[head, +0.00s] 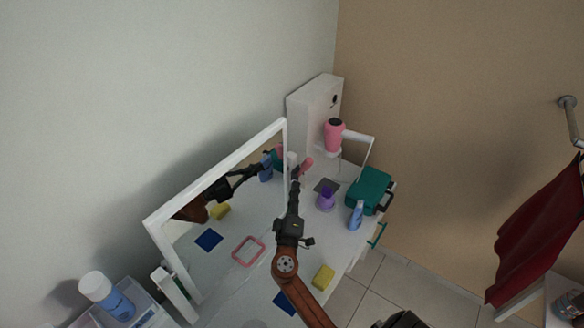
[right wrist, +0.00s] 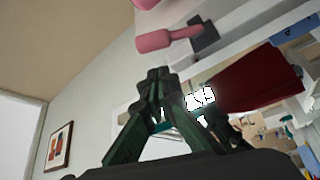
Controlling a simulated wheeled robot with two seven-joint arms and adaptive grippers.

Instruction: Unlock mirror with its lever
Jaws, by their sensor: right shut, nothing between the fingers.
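The mirror (head: 215,171) has a white frame and stands tilted on the white table, reflecting the tabletop and my arm. My right gripper (head: 295,178) is at the mirror's right edge, with its fingertips pointing up toward the back. In the right wrist view its dark fingers (right wrist: 158,76) meet at the tips, with nothing held between them. The lever cannot be made out clearly; the gripper may cover it at the mirror's right side. A pink-handled item (head: 306,166) is just beyond the fingertips and shows in the wrist view (right wrist: 166,40). My left gripper is not in view.
A pink hair dryer (head: 334,134) hangs on a white holder behind. A purple bottle (head: 325,198), blue spray bottle (head: 356,214) and green case (head: 369,191) stand right of the gripper. A yellow sponge (head: 323,276) lies nearer. A red towel (head: 540,230) hangs far right.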

